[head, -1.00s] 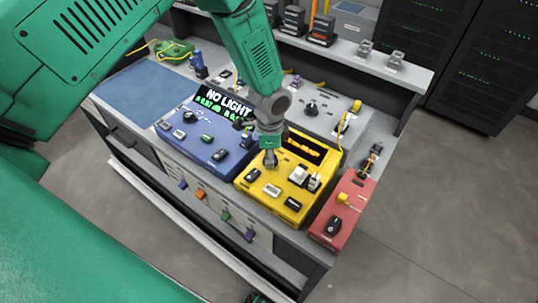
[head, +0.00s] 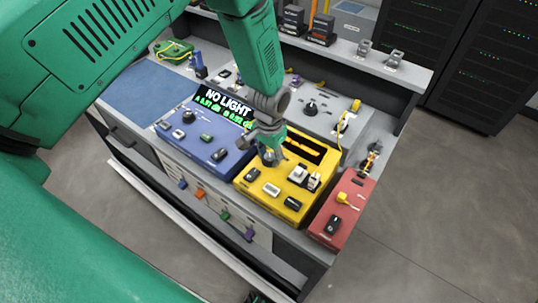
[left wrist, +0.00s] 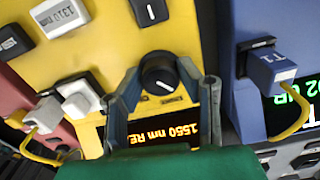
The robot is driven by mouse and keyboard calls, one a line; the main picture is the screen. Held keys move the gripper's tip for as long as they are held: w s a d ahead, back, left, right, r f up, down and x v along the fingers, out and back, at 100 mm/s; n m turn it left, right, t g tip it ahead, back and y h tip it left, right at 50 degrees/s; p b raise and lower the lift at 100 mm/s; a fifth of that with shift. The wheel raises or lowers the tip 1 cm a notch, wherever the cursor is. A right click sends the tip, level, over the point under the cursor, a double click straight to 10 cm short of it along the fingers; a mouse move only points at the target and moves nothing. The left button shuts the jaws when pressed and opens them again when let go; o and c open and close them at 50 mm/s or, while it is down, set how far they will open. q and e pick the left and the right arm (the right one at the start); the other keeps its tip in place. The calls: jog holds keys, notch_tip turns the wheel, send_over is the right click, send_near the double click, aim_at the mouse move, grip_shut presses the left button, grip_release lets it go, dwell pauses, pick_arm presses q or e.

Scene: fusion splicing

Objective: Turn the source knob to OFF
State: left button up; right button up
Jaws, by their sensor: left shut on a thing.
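The yellow source unit (head: 255,190) sits at the front of the bench, between a blue unit and a red unit. Its black round knob (left wrist: 160,72) has a white pointer mark and stands between the two fingers of my left gripper (left wrist: 167,82). In the head view my left gripper (head: 268,157) reaches down onto the back left of the yellow unit and hides most of the knob. The gripper is shut on the knob. The unit's screen (left wrist: 150,133) shows orange text, partly hidden, reading "1550 nm RE". My right gripper is not in view.
The blue unit (head: 185,145) reads NO LIGHT on its screen (head: 222,107). The red unit (head: 340,208) stands at the right end, with a yellow cable beside it. White and black buttons (head: 298,174) crowd the yellow unit near the gripper. A blue mat (head: 150,88) lies clear at left.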

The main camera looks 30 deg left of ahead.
aim_at(271, 155)
pick_arm(q)
jog(key=shift+w+r+n, duration=0.25)
jog(key=shift+w+n, duration=0.2)
jog(key=shift+n, duration=0.15)
jog(key=o, duration=1)
jog(key=shift+o, duration=0.7)
jog(key=shift+s+f, duration=0.1)
jog(key=shift+f, duration=0.05)
jog(key=shift+r, duration=0.25)
notch_tip(271, 155, up, 11)
jog(key=shift+r, duration=0.2)
